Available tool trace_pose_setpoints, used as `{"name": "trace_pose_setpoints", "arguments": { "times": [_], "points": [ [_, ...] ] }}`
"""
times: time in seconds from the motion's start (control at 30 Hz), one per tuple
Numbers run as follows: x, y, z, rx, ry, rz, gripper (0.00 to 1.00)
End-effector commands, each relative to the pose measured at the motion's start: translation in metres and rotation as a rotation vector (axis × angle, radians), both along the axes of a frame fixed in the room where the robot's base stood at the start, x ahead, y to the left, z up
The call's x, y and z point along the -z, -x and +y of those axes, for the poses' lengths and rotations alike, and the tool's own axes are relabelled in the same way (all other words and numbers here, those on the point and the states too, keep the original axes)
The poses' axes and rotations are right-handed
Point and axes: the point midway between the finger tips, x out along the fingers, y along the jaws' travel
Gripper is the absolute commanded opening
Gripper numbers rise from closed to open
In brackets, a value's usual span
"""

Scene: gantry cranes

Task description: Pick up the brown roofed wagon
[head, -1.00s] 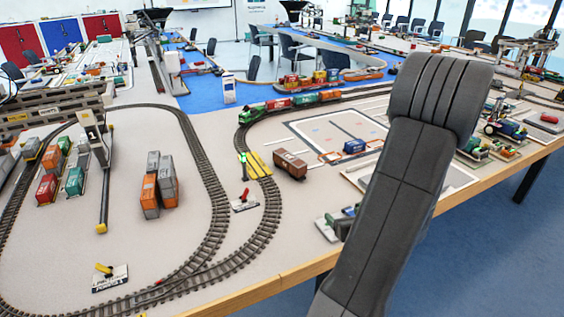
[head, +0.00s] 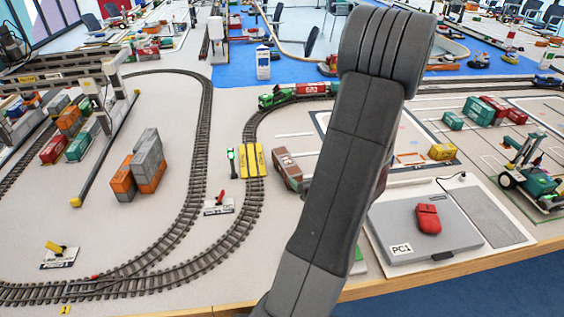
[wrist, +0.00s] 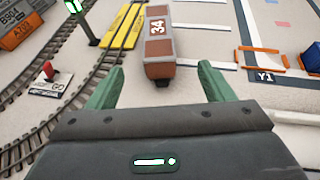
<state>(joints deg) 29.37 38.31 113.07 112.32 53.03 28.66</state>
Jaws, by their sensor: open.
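The brown roofed wagon (head: 287,168) stands on the pale table just right of the curved track in the head view, partly hidden by my arm. In the wrist view the wagon (wrist: 158,48) shows a grey roof marked 34 and brown ends. It lies just beyond my gripper (wrist: 161,80), roughly in line with the gap between the two green fingers. The fingers are apart with nothing between them.
Yellow ramps (head: 253,160) lie over the track left of the wagon, with a green signal (head: 231,160) beside them. A red-levered switch (head: 219,204) stands nearer. Bare table lies around the wagon.

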Motion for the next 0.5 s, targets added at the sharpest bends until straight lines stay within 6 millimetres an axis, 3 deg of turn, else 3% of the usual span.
{"name": "trace_pose_setpoints", "arguments": {
  "times": [0.13, 0.5],
  "points": [
    [0.005, -0.01, 0.005, -0.004, 0.0, 0.001, 0.75],
    [0.03, -0.065, 0.029, -0.002, 0.0, 0.002, 0.75]
  ]
}}
